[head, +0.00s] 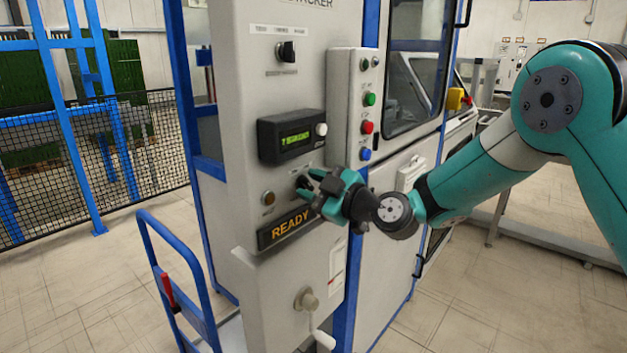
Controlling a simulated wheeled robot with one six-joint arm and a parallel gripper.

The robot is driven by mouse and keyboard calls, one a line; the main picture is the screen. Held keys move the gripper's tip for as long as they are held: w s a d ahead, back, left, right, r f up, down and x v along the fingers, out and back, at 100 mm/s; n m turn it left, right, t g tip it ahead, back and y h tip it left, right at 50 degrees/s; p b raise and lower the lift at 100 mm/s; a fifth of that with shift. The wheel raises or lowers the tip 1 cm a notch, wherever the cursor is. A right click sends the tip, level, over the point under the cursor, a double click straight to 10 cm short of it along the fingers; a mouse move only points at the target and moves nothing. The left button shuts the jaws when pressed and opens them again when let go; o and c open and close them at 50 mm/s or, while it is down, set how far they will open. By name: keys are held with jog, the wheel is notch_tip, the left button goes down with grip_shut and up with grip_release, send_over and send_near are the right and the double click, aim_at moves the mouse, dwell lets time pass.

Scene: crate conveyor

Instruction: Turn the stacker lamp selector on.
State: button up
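The grey stacker cabinet (240,110) stands in the middle of the head view. A black rotary selector (287,52) sits near its top, under a label too small to read. My gripper (304,186) is at the lower part of the panel, right of an amber round lamp or button (268,198) and just above the lit READY sign (288,231). Its fingers point at the panel and cover the spot in front of them. A small dark control may be partly hidden there; I cannot tell whether the fingers touch or grip it.
A green display (293,139) is above my gripper. A side box with green (370,99), red (367,127) and blue (365,154) buttons is to its upper right. A hand crank (308,300) sticks out below. A blue rail (185,285) stands at lower left.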

grip_shut()
